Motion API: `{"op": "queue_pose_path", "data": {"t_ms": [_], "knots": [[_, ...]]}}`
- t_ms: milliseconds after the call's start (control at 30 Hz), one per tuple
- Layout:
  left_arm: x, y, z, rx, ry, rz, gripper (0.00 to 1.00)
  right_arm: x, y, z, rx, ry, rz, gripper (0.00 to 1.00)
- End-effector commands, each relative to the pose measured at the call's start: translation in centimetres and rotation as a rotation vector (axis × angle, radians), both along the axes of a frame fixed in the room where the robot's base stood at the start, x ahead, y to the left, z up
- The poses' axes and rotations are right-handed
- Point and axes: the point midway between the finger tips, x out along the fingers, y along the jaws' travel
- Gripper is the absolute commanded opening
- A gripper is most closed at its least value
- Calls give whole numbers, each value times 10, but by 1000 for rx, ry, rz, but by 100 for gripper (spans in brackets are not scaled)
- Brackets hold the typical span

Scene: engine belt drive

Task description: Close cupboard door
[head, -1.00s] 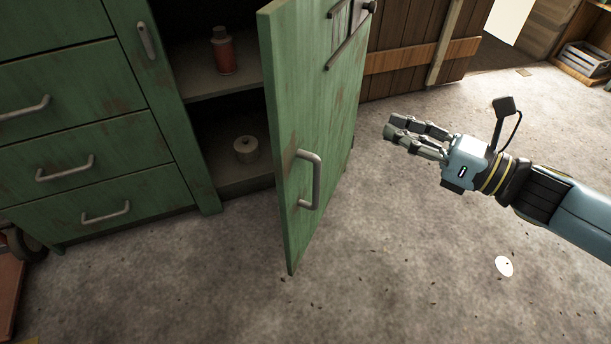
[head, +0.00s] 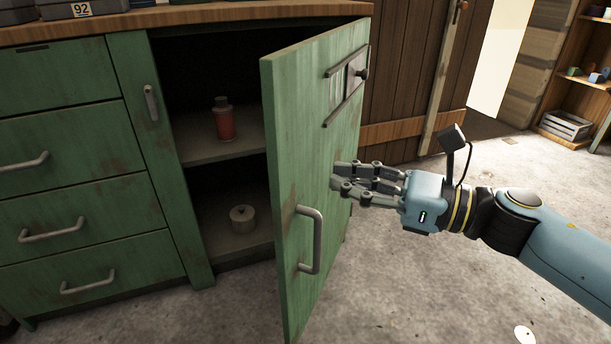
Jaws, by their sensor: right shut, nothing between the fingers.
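The green cupboard door (head: 305,170) stands wide open, its free edge toward me. It has a grey bar handle (head: 312,240) low on its outer face and a small latch (head: 345,85) near the top. The green cupboard (head: 190,235) is behind it, its dark inside showing. My right gripper (head: 338,181) is shut and empty, with its fingertips at or very close to the door's outer face, right of and above the handle. I cannot tell whether they touch. My left gripper is not in view.
Inside the cupboard, a red bottle (head: 224,123) stands on the shelf and a small round pot (head: 243,218) below. Drawers with handles (head: 50,232) fill the left. A wooden door (head: 405,75) stands behind.

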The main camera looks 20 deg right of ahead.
Motion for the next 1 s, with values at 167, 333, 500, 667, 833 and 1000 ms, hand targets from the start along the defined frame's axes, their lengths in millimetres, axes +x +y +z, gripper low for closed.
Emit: {"op": "queue_pose_path", "data": {"t_ms": [167, 333, 500, 667, 833, 1000], "knots": [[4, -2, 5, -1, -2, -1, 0, 25, 26, 1, 4, -3, -1, 0], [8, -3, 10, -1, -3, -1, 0, 39, 41, 0, 1, 0, -1, 0], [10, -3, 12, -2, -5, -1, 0, 44, 47, 0, -1, 1, 0, 0], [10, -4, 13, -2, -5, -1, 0, 44, 47, 0, -1, 1, 0, 0], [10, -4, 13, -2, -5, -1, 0, 44, 47, 0, -1, 1, -1, 0], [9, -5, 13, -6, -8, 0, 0, 43, 48, 1, 1, 1, -21, 0]]}}
